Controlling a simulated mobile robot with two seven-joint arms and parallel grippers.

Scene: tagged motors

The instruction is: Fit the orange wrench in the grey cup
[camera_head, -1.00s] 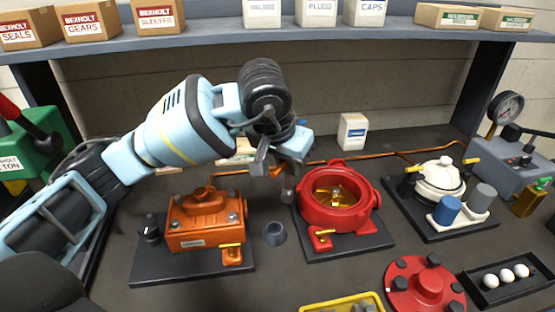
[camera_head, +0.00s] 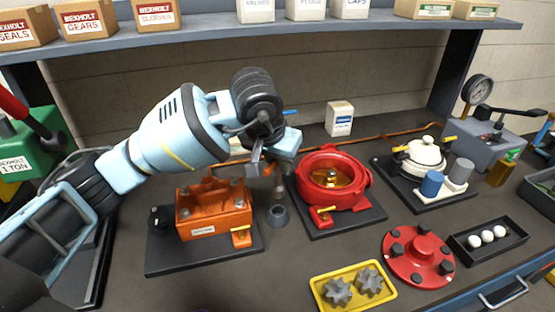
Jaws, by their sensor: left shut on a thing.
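My left gripper (camera_head: 268,166) points down above the bench, between the orange motor and the red motor. My right gripper is not in view.
A yellow tray (camera_head: 318,283) with grey gears lies in front. Bare bench shows in front of the cup.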

